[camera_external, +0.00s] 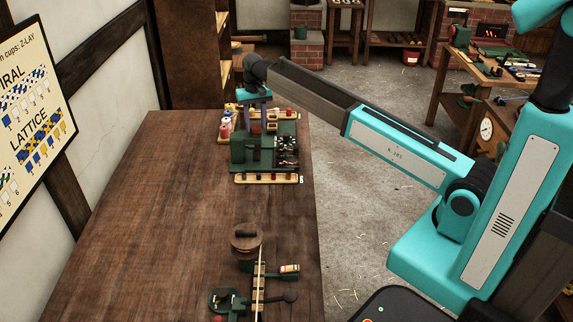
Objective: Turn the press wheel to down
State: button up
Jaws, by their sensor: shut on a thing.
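A dark green machine (252,150), which looks like the press, stands on the far right part of the wooden bench. My gripper (259,112) reaches down from above at its top back edge. It is shut on what appears to be the press wheel. The wheel itself is hidden by the fingers and too small to make out, so its turn position cannot be told.
The bench (170,220) is bare on the left and middle. Spools (226,127) stand left of the machine, with a pale numbered strip (267,179) in front. A round wooden piece (246,238) and green fittings (265,270) lie near the front right edge.

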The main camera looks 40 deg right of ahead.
aim_at(256, 126)
jog(key=m, duration=0.5)
jog(key=shift+w+m, duration=0.1)
jog(key=shift+m, duration=0.2)
dwell(0.4)
jog(key=o, duration=1.1)
jog(key=shift+c, duration=0.2)
jog(key=shift+r, duration=0.1)
notch_tip(256, 126, up, 14)
jog(key=b, duration=0.3)
